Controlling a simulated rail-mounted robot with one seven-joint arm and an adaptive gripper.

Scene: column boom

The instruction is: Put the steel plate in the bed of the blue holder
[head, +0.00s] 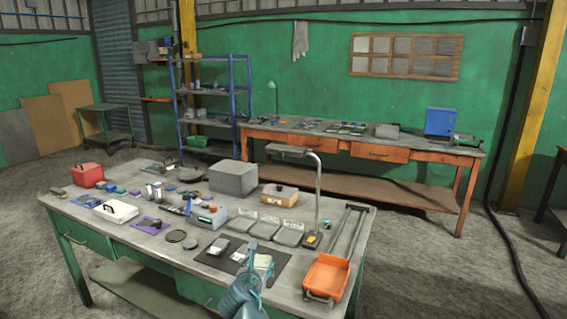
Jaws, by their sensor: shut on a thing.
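My gripper (262,266) is above the dark mat (270,250) at the front of the near bench, at the end of my teal arm. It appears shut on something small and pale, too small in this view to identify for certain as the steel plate. A grey-white block (218,246) and a small whitish piece (238,257) lie on the mat to its left. I cannot pick out the blue holder with certainty; my gripper and arm cover part of the mat.
An orange tray (327,276) stands right of the mat. Grey bins (266,227) and a lamp (316,190) stand behind it. A grey box (233,178), a red box (88,175) and many small items crowd the bench (150,262). Little free room shows near the gripper.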

